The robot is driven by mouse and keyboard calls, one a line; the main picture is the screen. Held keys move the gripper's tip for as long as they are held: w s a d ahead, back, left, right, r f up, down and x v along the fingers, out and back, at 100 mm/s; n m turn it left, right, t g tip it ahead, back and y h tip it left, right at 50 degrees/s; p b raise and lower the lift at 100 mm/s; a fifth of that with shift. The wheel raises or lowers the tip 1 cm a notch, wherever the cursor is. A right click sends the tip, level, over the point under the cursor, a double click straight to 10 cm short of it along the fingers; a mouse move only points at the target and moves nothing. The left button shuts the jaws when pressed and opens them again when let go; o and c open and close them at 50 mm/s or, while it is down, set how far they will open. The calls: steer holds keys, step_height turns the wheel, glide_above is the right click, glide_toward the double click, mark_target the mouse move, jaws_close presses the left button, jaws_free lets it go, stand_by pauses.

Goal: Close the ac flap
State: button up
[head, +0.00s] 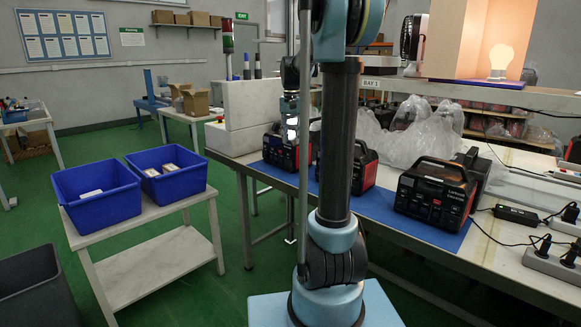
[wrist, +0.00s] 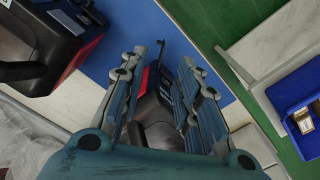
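Black and red power stations stand on the blue mat of the workbench. In the head view, one (head: 278,150) is at the left, under my gripper (head: 291,125). Another (head: 364,168) is partly behind my arm, and a third (head: 434,192) is at the right. In the wrist view, my gripper (wrist: 163,60) is open, its fingers on either side of a power station (wrist: 160,132). A thin dark piece (wrist: 153,64), possibly the ac flap, sticks out between the fingertips. I cannot tell whether the fingers touch anything. Another power station (wrist: 45,45) is at the left.
The blue mat (head: 393,216) has bare room in front of the right station. Clear plastic bags (head: 425,130) lie behind it; cables and sockets (head: 555,260) are at right. Two blue bins (head: 97,207) stand on a side table. White boxes (head: 250,103) stand beside the left station.

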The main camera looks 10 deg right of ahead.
mark_target(291, 167)
step_height(291, 167, down, 12)
steer(key=shift+f, duration=0.1)
stand_by(0.5)
